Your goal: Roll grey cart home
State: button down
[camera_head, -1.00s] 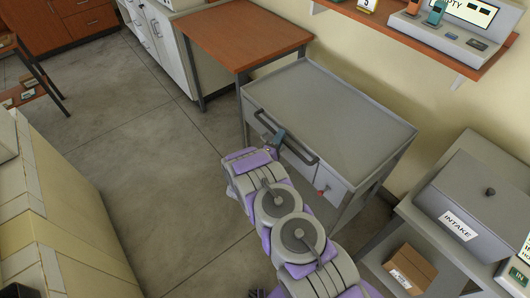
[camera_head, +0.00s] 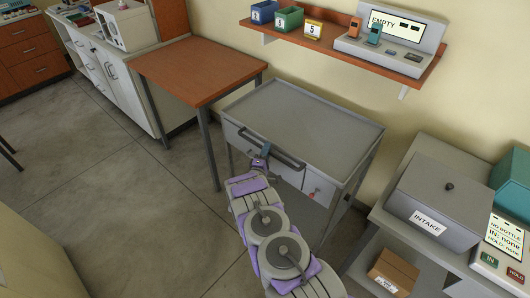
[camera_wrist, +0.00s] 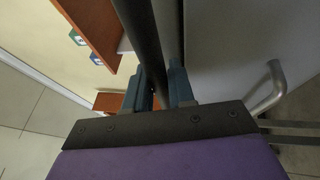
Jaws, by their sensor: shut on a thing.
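The grey cart (camera_head: 318,119) stands upright on the floor against the wall side, right of the wooden table. Its top is bare, and its front has a drawer panel and a dark bar handle (camera_head: 284,157). My gripper (camera_head: 263,156) reaches the left part of this handle. In the wrist view my gripper's two blue-grey fingers (camera_wrist: 160,92) are closed around the dark bar (camera_wrist: 143,40). The cart's wheels are not clearly visible.
The wooden table (camera_head: 195,68) stands close on the cart's left. A grey bench with an INTAKE box (camera_head: 440,205) and a cardboard box (camera_head: 393,272) is on the right. A wall shelf (camera_head: 325,42) hangs behind. Open floor (camera_head: 140,215) lies at left.

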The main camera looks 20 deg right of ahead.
jog(key=c, duration=1.4)
grip_release()
jog(key=shift+w+f, duration=0.1)
jog(key=shift+o, duration=0.9)
jog(key=shift+w+f, duration=0.15)
jog(key=shift+o, duration=0.8)
jog(key=shift+d, duration=0.15)
jog(key=p+v, duration=0.2)
jog(key=v, duration=1.5)
jog(key=shift+s+a, duration=0.2)
jog(key=shift+a, duration=0.05)
